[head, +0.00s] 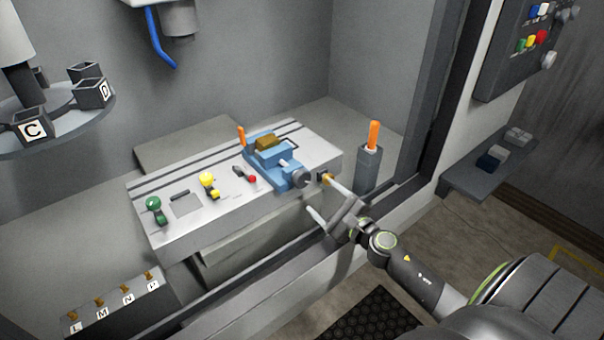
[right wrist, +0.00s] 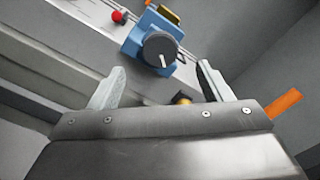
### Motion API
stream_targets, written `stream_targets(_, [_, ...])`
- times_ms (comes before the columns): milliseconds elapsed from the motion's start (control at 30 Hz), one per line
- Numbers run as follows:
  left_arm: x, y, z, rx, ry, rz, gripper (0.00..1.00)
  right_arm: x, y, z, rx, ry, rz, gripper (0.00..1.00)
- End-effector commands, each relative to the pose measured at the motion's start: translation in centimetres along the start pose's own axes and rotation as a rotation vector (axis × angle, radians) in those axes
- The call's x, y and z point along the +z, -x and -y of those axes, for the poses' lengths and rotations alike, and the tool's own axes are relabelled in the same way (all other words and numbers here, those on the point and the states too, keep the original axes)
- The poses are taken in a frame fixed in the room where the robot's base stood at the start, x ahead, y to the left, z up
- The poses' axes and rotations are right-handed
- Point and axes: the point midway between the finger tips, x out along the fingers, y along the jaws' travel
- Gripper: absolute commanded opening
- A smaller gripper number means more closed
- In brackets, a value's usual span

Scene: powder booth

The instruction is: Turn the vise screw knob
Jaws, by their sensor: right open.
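The blue vise (head: 272,160) sits on the right part of the light grey slotted table, with a brown block (head: 266,141) at its top. Its dark round screw knob (head: 301,178) faces the front right. In the right wrist view the knob (right wrist: 159,48) has a white line on its face and lies beyond the fingertips, between them in the picture. My right gripper (head: 322,196) is open and empty, in front of the knob and apart from it. Its two fingers also show in the right wrist view (right wrist: 161,80). My left gripper is not in view.
The slotted table (head: 225,224) also carries a green knob (head: 154,204), a yellow knob (head: 207,180) and a red-tipped lever (head: 252,180). An orange-handled tool (head: 374,135) stands in a grey holder (head: 369,168) at right. The booth's front sill (head: 265,308) runs below my right arm.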

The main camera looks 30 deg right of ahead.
Motion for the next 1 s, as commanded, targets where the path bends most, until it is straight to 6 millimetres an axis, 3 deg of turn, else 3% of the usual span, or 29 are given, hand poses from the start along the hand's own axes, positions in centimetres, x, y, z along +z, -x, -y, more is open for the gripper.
stream_targets(300, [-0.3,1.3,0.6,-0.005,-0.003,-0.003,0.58,0.1,-6.0,0.0,0.0,-0.004,0.001,0.72])
stream_targets(500, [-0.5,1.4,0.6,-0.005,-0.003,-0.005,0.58,0.0,-8.6,-0.1,0.001,-0.003,0.0,0.72])
stream_targets(700, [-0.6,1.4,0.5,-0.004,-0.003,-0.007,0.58,0.0,-9.7,-0.1,0.002,-0.003,0.0,0.72])
stream_targets(1000, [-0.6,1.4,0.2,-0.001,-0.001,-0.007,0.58,0.0,-9.8,-0.1,0.001,-0.002,0.0,0.7])
